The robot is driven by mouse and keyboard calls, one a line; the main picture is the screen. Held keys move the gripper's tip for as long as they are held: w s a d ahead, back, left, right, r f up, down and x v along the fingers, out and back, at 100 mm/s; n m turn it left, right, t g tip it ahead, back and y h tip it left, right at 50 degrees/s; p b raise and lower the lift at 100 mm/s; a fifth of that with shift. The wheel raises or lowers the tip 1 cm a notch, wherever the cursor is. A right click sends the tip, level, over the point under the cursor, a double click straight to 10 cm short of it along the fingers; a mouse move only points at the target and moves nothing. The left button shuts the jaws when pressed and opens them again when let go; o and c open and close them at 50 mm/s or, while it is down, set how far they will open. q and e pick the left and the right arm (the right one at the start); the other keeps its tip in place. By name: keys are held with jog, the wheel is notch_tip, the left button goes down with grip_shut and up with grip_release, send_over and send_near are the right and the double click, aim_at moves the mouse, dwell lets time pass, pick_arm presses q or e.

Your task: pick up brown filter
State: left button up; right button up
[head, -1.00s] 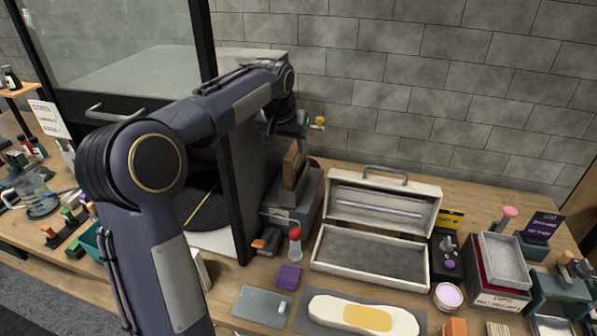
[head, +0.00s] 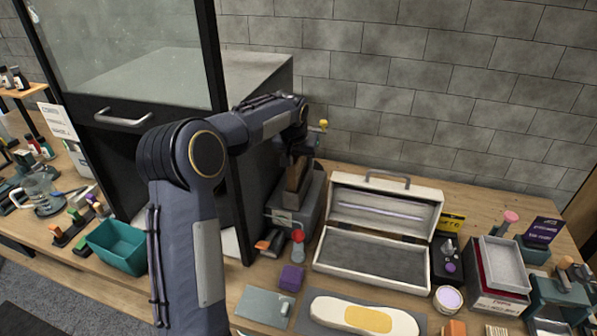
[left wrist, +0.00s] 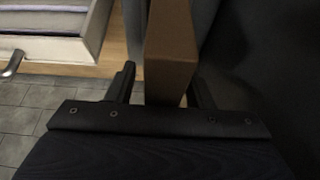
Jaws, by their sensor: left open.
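The brown filter (head: 297,176) is an upright brown block standing in a grey box (head: 283,217) beside the dark cabinet. My left gripper (head: 297,146) is over its top, coming from behind and above, and partly hides it. In the left wrist view the brown filter (left wrist: 170,55) lies between the two dark fingers of my left gripper (left wrist: 160,85). The jaws are open, with a visible gap on the left side of the filter. My right gripper does not show.
The dark glass-fronted cabinet (head: 150,150) stands close left of the filter. An open light case (head: 372,262) is to the right. A red-topped bottle (head: 298,240) and a purple block (head: 291,278) stand in front. A brick wall (head: 420,90) closes the back.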

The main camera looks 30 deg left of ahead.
pick_arm(q)
jog(key=shift+f, duration=0.25)
dwell(0.3)
jog(key=shift+c, duration=0.5)
jog(key=c, duration=0.9)
